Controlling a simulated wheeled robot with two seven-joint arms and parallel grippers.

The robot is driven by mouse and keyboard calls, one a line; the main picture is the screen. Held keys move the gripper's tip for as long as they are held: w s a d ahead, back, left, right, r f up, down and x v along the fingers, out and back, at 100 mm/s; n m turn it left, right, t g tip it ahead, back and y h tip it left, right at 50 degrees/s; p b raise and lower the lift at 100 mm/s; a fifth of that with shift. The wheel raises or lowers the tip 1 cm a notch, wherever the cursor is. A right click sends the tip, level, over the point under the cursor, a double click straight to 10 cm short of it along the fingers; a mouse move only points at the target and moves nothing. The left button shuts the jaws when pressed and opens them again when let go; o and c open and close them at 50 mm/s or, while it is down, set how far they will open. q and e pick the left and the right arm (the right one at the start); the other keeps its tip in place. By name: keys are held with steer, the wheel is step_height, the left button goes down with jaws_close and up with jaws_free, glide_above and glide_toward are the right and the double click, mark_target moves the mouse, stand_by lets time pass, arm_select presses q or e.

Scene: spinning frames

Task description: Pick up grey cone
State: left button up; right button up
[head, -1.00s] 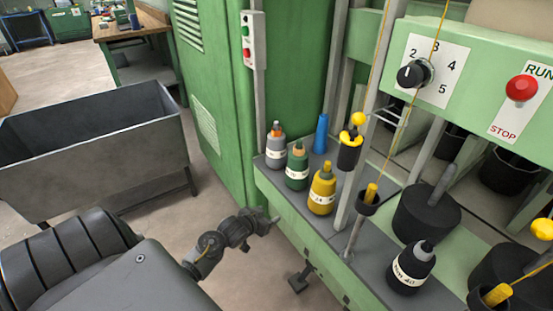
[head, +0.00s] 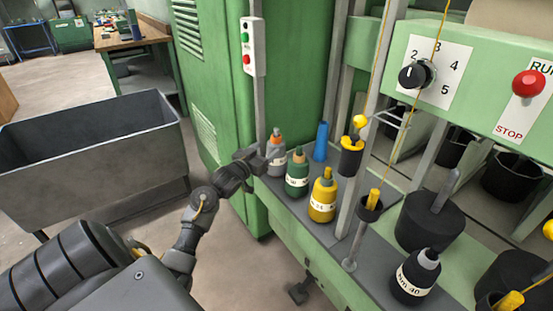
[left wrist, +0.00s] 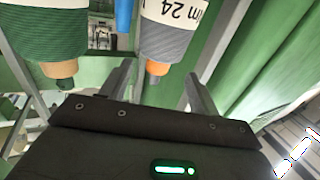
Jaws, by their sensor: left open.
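The grey cone (head: 276,160), with an orange tip and a white label, stands upright on the machine's grey ledge at the left end of a row. My left gripper (head: 262,161) is right beside it, on its left. In the left wrist view the grey cone (left wrist: 167,42) appears upside down, its orange tip between the lines of the open fingers (left wrist: 159,72). The fingers are apart, and I cannot tell that they touch it. My right gripper is not in view.
A green cone (head: 297,175) stands close on the right of the grey one, then a yellow cone (head: 322,200). A blue tube (head: 321,142) is behind. A green cabinet (head: 215,90) rises to the left. A grey bin (head: 95,150) stands on the floor.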

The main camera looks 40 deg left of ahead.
mark_target(273, 142)
arm_select(q)
steer(key=shift+w+a+r, duration=0.1)
steer(key=shift+w+a, duration=0.1)
steer(key=shift+w, duration=1.65)
steer(key=shift+w+a, duration=0.15)
steer(key=shift+w, duration=1.65)
steer(key=shift+r, duration=0.1)
jaws_close()
